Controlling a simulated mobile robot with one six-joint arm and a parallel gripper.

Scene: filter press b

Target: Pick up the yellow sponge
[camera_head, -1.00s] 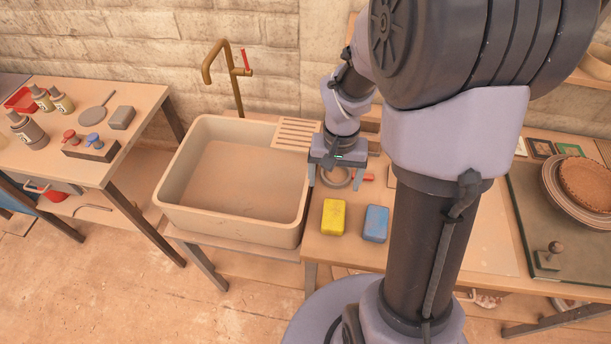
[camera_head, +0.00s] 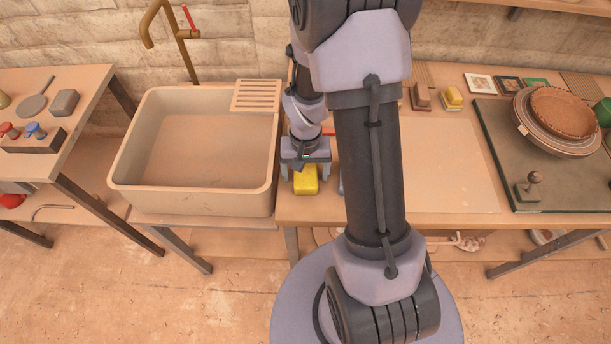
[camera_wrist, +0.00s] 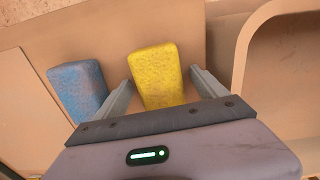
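The yellow sponge (camera_head: 306,180) lies on the tabletop just right of the sink. It also shows in the wrist view (camera_wrist: 160,76), reaching in between the two fingers. My gripper (camera_head: 305,178) is open above the sponge, with one finger on each side of it. In the wrist view my gripper (camera_wrist: 160,88) shows gaps between its fingers and the sponge. A blue sponge (camera_wrist: 78,90) lies beside the yellow one, just outside one finger. In the head view the blue sponge is mostly hidden behind my arm.
The sink (camera_head: 195,205) stands left of the yellow sponge, with its raised rim close by; the rim (camera_wrist: 243,60) also shows in the wrist view. A green board (camera_head: 500,150) with stacked plates (camera_head: 560,120) is on the right.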

